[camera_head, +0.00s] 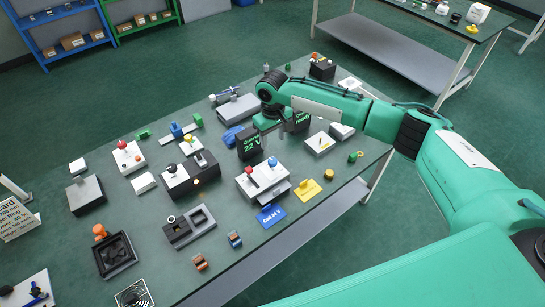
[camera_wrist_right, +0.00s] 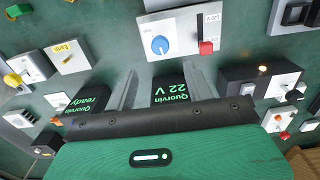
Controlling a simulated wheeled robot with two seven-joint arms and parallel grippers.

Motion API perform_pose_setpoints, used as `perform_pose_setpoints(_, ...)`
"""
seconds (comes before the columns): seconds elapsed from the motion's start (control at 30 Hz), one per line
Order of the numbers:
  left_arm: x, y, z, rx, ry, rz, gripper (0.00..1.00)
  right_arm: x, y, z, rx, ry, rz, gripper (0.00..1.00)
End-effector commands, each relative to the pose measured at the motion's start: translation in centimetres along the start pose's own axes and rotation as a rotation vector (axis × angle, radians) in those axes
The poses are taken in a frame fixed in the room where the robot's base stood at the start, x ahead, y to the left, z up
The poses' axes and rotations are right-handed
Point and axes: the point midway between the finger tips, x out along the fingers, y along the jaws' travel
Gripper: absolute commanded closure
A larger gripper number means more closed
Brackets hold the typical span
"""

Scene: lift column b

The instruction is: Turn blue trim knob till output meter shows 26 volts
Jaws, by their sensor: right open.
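The output meter (camera_head: 251,143) is a black block reading "22 V" in green. In the right wrist view the meter (camera_wrist_right: 170,90) shows upside down between my fingers. The blue trim knob (camera_wrist_right: 160,45) is round with a pale mark, on the white top of a control box (camera_wrist_right: 182,20) beside a red switch (camera_wrist_right: 205,47). The same control box (camera_head: 262,180) stands just in front of the meter in the head view. My right gripper (camera_wrist_right: 162,77) is open and empty, its fingers either side of the meter in the picture and apart from the knob. My left gripper is not in view.
A second black display (camera_head: 301,119) reads "ready" beside the meter. A black box with a white panel (camera_head: 190,178) stands to the left. A blue card (camera_head: 272,215) and a yellow piece (camera_head: 308,190) lie in front. Other small devices crowd the table.

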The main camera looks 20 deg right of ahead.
Motion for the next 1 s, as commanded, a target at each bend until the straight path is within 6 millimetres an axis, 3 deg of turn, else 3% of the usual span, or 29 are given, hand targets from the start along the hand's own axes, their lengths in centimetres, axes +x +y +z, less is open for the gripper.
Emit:
perform_pose_setpoints(0.3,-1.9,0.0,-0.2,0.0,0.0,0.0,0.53,6.6,0.0,0.1,0.0,-0.003,0.001,0.48)
perform_pose_setpoints(0.5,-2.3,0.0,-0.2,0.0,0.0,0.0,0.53,9.4,0.0,0.0,0.001,-0.001,0.0,0.48)
perform_pose_setpoints(0.93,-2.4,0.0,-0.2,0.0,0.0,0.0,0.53,10.5,0.0,0.0,-0.001,0.001,0.0,0.48)
perform_pose_setpoints(1.0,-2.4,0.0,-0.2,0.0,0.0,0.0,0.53,10.5,0.0,0.0,-0.001,0.001,0.0,0.59)
